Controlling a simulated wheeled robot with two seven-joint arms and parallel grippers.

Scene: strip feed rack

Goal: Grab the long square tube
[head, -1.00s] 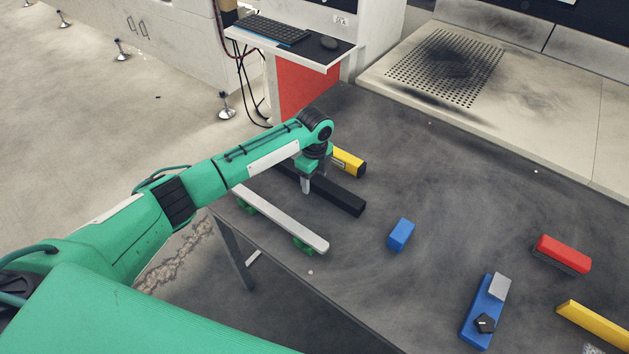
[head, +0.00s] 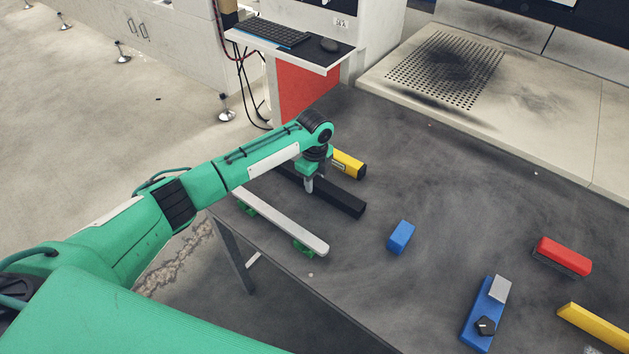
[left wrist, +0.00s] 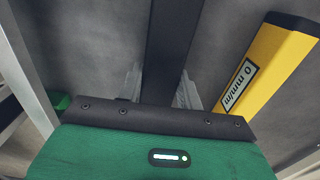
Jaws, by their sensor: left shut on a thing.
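The long square tube (head: 340,194) is a black bar lying on the dark table, between a pale bar and a yellow block. In the left wrist view the tube (left wrist: 170,45) runs straight away from my gripper, between its fingers. My left gripper (head: 308,184) points down over the tube and is shut on it; the fingers (left wrist: 160,88) show on both sides of it in the left wrist view. My gripper and wrist hide part of the tube in the head view. My right gripper is not in view.
A pale bar (head: 285,222) on green supports lies near the table edge. A yellow block (head: 348,163) lies close behind the tube. A blue block (head: 401,236), a blue fixture (head: 480,318), a red block (head: 564,255) and a yellow bar (head: 595,327) lie to the right.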

